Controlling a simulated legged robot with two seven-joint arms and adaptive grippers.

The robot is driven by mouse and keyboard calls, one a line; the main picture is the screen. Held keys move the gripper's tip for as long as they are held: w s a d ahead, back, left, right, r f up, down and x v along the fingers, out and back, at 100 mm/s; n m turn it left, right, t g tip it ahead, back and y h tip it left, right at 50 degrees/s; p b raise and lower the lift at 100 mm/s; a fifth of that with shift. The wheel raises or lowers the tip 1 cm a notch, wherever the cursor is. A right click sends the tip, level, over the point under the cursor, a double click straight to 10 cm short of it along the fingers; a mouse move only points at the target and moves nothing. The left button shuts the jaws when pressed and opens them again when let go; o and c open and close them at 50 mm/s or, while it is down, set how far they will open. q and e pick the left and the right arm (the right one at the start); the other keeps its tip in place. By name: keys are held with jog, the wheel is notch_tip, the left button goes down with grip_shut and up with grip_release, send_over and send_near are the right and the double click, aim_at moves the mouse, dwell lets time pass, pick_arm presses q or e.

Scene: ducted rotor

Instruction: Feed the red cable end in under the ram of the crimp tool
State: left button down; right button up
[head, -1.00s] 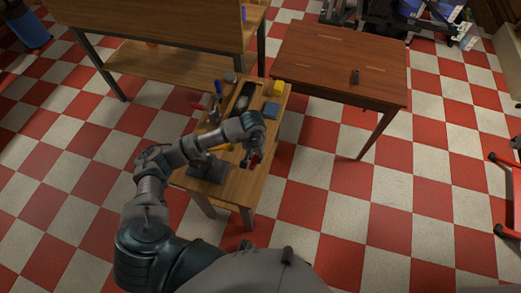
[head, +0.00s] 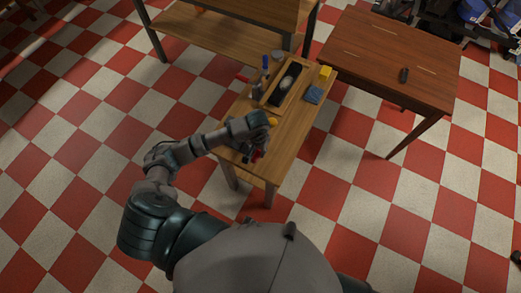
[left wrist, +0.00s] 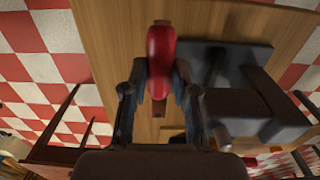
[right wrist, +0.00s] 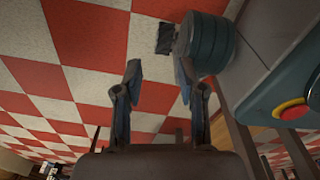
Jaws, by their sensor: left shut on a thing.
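My left gripper (left wrist: 160,88) is shut on the red cable end (left wrist: 160,48), a red sleeve with brownish ends above and below it in the left wrist view. The red also shows small at my left gripper (head: 256,148) in the head view, over the small bench. A dark grey block-shaped tool, apparently the crimp tool (left wrist: 258,122), stands on the wood just right of the gripper in the left wrist view. The cable end is apart from it there. My arm hides most of the tool in the head view. My right gripper (right wrist: 158,76) is open and empty, above the floor.
The small wooden bench (head: 291,160) carries a black tray (head: 287,84), a yellow block (head: 325,72), a blue pad (head: 313,94) and a blue-handled tool (head: 265,64).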

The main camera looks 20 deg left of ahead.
pick_arm(q)
jog(key=shift+a, duration=0.15)
jog(key=shift+f+b, duration=0.25)
jog(key=shift+b, duration=0.1)
jog(key=shift+d+f+b, duration=0.35)
jog(key=shift+d+b, duration=0.1)
jog(key=shift+f, duration=0.3)
jog(key=shift+a+f+b, duration=0.65)
jog(key=shift+f+b, duration=0.05)
jog(key=shift+b, duration=0.15)
jog(key=shift+d+f+b, duration=0.2)
jog(key=shift+f+b, duration=0.65)
jog(key=shift+a+f, duration=0.1)
jog(key=shift+a, duration=0.1)
jog(key=a, duration=0.2)
jog(key=a+b, duration=0.1)
jog(key=a, duration=0.1)
jog(key=shift+w+a+f+b, duration=0.1)
jog(key=shift+w+f+b, duration=0.1)
jog(key=shift+b, duration=0.1)
jog(key=shift+w+a+b, duration=0.1)
jog(key=shift+a+b, duration=0.25)
jog(key=shift+a, duration=0.55)
pick_arm(e)
jog(key=w+a+r, duration=0.1)
jog(key=w+r, duration=1.1)
jog(key=r, duration=0.1)
jog(key=shift+w+a+r+t, duration=0.3)
jog(key=shift+w+a+t, duration=0.05)
jog(key=shift+w+t, duration=0.05)
